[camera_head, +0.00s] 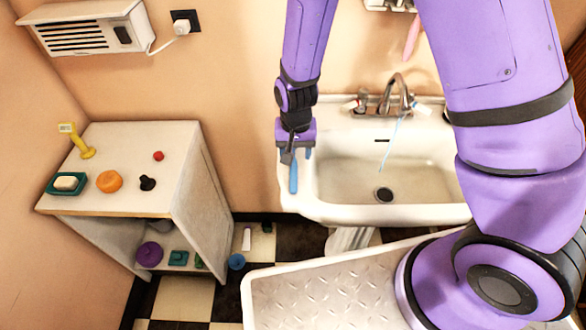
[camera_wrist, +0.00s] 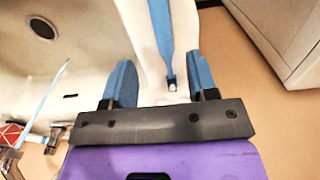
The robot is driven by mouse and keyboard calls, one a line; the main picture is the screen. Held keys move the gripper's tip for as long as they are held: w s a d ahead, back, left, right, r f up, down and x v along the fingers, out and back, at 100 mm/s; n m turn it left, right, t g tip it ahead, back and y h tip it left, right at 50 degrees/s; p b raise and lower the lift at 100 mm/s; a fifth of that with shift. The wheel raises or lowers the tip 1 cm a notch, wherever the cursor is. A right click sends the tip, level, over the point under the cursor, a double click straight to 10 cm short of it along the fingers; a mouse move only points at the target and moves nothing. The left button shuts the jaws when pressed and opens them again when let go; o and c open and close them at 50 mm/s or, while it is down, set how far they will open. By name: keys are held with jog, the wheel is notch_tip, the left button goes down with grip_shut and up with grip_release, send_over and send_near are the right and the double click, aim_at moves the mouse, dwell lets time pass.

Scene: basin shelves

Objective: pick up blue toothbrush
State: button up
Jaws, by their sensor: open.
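The blue toothbrush (camera_head: 293,178) lies along the left rim of the white basin (camera_head: 330,208). In the wrist view the toothbrush (camera_wrist: 160,28) runs from the top edge down to between my fingers, its narrow end near the fingertips. My gripper (camera_head: 297,156) is over the left rim at the toothbrush's far end. In the wrist view my gripper (camera_wrist: 162,82) is open, with one blue finger pad on each side of the toothbrush and visible gaps between. The toothbrush's far end is partly hidden by my gripper in the head view.
A faucet (camera_head: 397,93) stands at the basin's back, with a thin pale-blue streak below it. A white cabinet (camera_head: 205,190) at left holds a soap dish (camera_head: 52,187), an orange round object (camera_head: 109,181) and a yellow-handled object (camera_head: 76,140). A wall heater (camera_head: 85,30) hangs above.

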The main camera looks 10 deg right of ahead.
aim_at(294, 167)
jog(key=shift+s+a+f, duration=0.1)
jog(key=shift+a+f, duration=0.05)
jog(key=shift+f, duration=1.3)
jog(key=shift+a+f, duration=0.1)
jog(key=shift+f, duration=1.35)
grip_shut()
